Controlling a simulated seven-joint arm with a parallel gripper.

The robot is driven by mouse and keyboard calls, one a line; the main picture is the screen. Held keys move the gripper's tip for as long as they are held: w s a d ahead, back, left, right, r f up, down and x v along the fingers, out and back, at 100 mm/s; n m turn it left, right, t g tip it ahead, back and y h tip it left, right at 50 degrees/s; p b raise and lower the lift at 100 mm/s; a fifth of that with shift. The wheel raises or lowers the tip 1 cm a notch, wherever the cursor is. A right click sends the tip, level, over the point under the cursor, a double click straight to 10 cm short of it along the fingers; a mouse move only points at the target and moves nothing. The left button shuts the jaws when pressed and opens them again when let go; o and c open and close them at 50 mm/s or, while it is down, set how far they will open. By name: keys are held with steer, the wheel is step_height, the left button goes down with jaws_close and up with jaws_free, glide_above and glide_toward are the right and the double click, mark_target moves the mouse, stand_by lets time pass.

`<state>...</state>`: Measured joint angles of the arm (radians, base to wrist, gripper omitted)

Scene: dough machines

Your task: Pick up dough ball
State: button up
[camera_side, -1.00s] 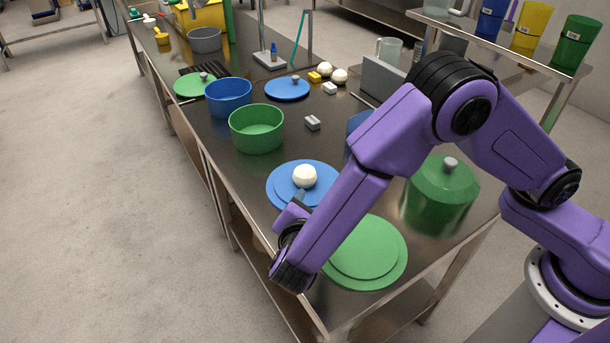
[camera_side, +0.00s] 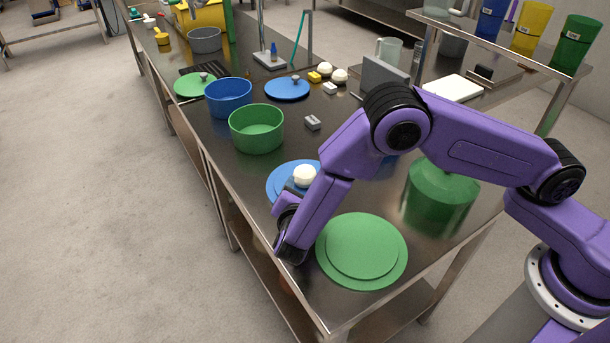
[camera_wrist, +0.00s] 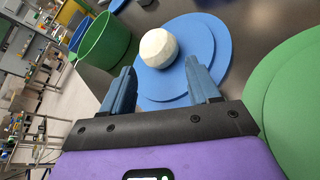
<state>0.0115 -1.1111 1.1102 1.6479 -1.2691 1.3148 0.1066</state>
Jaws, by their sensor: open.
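A white dough ball (camera_side: 304,175) sits on a round blue plate (camera_side: 278,184) near the left edge of the steel table. My gripper (camera_side: 293,190) is low at that edge, beside the plate, and its fingers are mostly hidden by the arm in the side view. In the wrist view the blue fingers (camera_wrist: 160,82) are spread wide. The dough ball (camera_wrist: 158,48) shows ahead of and between the fingertips, on the blue plate (camera_wrist: 208,38). The gripper holds nothing.
A green round plate (camera_side: 362,250) lies at the table's near end. A green pot (camera_side: 257,130) and a blue pot (camera_side: 228,98) stand beyond the blue plate. A large green lidded container (camera_side: 440,195) stands to the right. A small grey block (camera_side: 312,122) lies mid-table.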

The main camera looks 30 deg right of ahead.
mark_target(306, 178)
steer(key=shift+r+x, duration=0.15)
steer(key=shift+x, duration=1.35)
steer(key=shift+r+x, duration=0.15)
steer(key=shift+x, duration=1.35)
steer(key=shift+d, duration=0.1)
steer(key=c, duration=0.8)
